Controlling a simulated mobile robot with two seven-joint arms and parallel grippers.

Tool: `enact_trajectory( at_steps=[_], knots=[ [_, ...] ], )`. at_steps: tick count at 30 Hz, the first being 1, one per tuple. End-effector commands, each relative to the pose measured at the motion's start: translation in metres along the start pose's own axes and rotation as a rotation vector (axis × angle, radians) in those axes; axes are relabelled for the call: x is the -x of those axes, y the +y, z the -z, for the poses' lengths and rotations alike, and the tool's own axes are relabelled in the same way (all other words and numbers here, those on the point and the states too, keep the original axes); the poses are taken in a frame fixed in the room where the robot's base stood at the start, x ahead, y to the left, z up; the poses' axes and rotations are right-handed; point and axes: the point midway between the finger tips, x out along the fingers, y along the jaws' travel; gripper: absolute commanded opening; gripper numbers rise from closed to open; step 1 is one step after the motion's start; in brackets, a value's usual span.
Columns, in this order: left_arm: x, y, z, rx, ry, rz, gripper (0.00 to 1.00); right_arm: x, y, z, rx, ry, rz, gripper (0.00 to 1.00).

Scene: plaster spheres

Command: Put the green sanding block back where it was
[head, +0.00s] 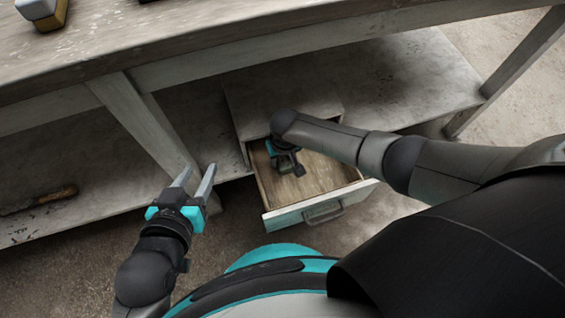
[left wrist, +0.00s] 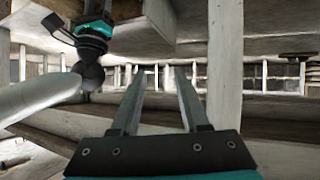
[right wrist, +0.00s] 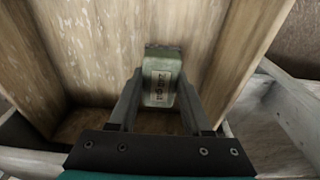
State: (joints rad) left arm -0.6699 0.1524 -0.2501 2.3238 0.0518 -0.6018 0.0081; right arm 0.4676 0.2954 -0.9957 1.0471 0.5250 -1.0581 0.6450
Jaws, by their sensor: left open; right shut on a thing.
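The green sanding block (right wrist: 161,78), a worn grey-green block with a printed label, is between the fingers of my right gripper (right wrist: 160,92), which is shut on it. In the right wrist view the block is inside the wooden drawer, in front of its bare boards. In the head view my right gripper (head: 290,166) reaches down into the open drawer (head: 323,207), and the block is hidden there. Whether the block touches the drawer floor I cannot tell. My left gripper (head: 194,177) is open and empty, left of the drawer; its fingers also show in the left wrist view (left wrist: 159,80).
The drawer unit (head: 275,98) stands on the lower shelf (head: 410,80) of a worn workbench (head: 200,40). A bench leg (head: 145,120) is close to my left gripper. A yellow and dark block (head: 43,12) is on the bench top.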

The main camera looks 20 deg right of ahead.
Motion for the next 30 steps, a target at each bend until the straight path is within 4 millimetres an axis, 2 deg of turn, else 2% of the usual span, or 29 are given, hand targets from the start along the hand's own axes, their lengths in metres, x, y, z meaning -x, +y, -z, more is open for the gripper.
enact_trajectory(
  at_steps=[15,30],
  knots=[
    [0.001,0.028,0.015,0.053,0.309,-0.073,0.45,-0.026,0.000,-0.003,0.000,0.001,0.000,0.00],
    [0.004,0.032,0.017,0.065,0.362,-0.084,0.45,-0.031,0.000,-0.004,-0.001,0.000,0.001,0.00]
  ],
)
